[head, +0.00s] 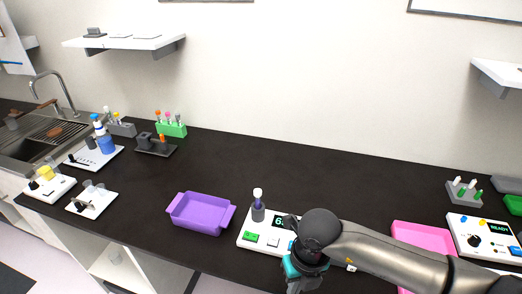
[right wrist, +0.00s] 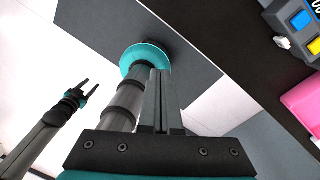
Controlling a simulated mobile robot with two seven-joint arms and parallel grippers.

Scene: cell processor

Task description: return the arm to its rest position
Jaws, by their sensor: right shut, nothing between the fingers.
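My right arm reaches in from the right in the head view. Its gripper (head: 303,284) is low in the picture, in front of the right part of a white device (head: 262,246) and near the table's front edge. In the right wrist view its two fingers (right wrist: 160,90) are together with nothing between them. My left gripper (right wrist: 86,88) shows at the left of the right wrist view, with its fingers apart and empty. It is out of the head view.
The dark worktop (head: 300,170) is clear behind the arm. A purple tray (head: 201,214) is left of the device. A pink tray (head: 425,240) and a white device reading READY (head: 482,240) are to the right. A tube (head: 258,197) stands upright at the first device.

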